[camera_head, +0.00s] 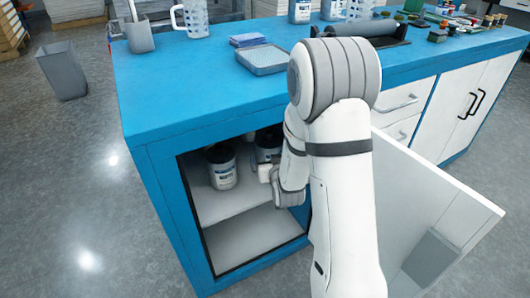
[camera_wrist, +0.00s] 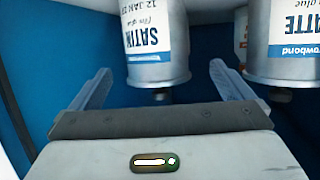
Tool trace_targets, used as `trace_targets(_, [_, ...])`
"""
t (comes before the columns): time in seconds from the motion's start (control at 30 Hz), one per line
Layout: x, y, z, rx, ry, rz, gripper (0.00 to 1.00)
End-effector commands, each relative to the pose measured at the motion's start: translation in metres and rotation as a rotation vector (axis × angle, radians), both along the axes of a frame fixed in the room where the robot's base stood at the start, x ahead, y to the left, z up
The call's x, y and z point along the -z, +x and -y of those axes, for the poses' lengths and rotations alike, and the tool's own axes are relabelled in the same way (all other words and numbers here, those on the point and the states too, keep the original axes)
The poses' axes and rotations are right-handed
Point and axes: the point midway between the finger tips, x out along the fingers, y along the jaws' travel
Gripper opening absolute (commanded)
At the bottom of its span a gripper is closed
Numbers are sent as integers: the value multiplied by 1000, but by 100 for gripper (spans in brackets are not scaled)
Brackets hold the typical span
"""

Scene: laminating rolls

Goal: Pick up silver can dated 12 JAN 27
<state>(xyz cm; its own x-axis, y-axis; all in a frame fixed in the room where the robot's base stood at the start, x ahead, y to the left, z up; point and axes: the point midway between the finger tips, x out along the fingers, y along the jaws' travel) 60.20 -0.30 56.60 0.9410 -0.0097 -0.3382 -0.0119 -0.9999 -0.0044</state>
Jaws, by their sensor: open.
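A silver can (camera_wrist: 155,45) with a white and blue SATIN label is in the upper middle of the wrist view. Its label shows upside down, and its date reads 12 JAN, with the year hard to make out. My gripper (camera_wrist: 160,72) is open, with one finger on each side of this can. No finger clearly touches it. In the head view my gripper (camera_head: 265,172) is inside the open cupboard, in front of the right-hand can (camera_head: 268,145), which my arm partly hides.
A MATTE can (camera_wrist: 282,45) stands close beside it, with another can (camera_wrist: 241,30) partly hidden behind. In the head view a can (camera_head: 222,168) stands left on the upper shelf (camera_head: 230,205). The cupboard door (camera_head: 430,190) hangs open at right.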

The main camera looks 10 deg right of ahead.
Motion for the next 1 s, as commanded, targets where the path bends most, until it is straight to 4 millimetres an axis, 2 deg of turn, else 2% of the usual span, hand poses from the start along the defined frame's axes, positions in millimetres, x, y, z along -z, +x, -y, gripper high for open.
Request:
trace_targets(0.2, [1,10,-1,2,-6,228,100])
trace_targets(0.47, [-1,14,-1,2,-9,343,100])
trace_targets(1.0, [5,81,4,-1,-9,347,100])
